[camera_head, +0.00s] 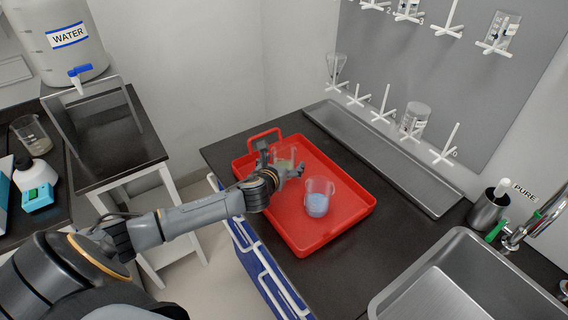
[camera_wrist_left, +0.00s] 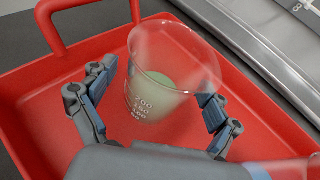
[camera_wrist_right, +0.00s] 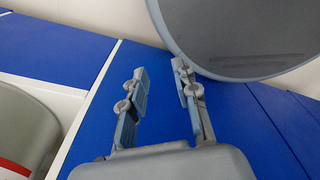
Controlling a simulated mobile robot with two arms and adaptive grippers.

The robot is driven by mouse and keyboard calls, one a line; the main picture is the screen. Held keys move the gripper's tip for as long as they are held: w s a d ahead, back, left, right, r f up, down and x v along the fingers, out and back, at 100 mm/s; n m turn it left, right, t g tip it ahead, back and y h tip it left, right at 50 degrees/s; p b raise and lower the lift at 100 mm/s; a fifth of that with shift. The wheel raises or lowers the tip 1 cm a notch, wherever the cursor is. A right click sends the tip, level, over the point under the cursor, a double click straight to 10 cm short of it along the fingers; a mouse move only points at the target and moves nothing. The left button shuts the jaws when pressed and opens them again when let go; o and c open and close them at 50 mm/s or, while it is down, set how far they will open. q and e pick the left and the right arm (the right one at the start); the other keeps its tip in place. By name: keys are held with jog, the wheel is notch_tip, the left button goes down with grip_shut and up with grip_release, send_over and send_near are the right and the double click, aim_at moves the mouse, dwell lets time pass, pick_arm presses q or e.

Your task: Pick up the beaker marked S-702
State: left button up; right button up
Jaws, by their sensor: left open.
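A clear beaker with pale green contents (camera_wrist_left: 172,62) stands upright in the red tray (camera_head: 308,238); it also shows in the head view (camera_head: 284,153), partly behind my left gripper. White graduation marks face the left wrist camera; no S-702 mark can be read. My left gripper (camera_head: 281,170) is open, with one finger on each side of this beaker in the left wrist view (camera_wrist_left: 157,90). Contact cannot be told. A second clear beaker with blue contents (camera_head: 318,201) stands in the tray, right of the gripper. My right gripper (camera_wrist_right: 160,78) is open and empty, away from the tray.
A drying rack with pegs and glassware (camera_head: 415,120) is on the back wall, above a metal trough (camera_head: 385,160). A sink (camera_head: 465,285) and tap are at the right. A water container (camera_head: 60,40) stands at the left. The tray's front right is clear.

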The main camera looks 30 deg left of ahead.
pick_arm(q)
jog(key=c, duration=1.4)
jog(key=shift+r, duration=0.2)
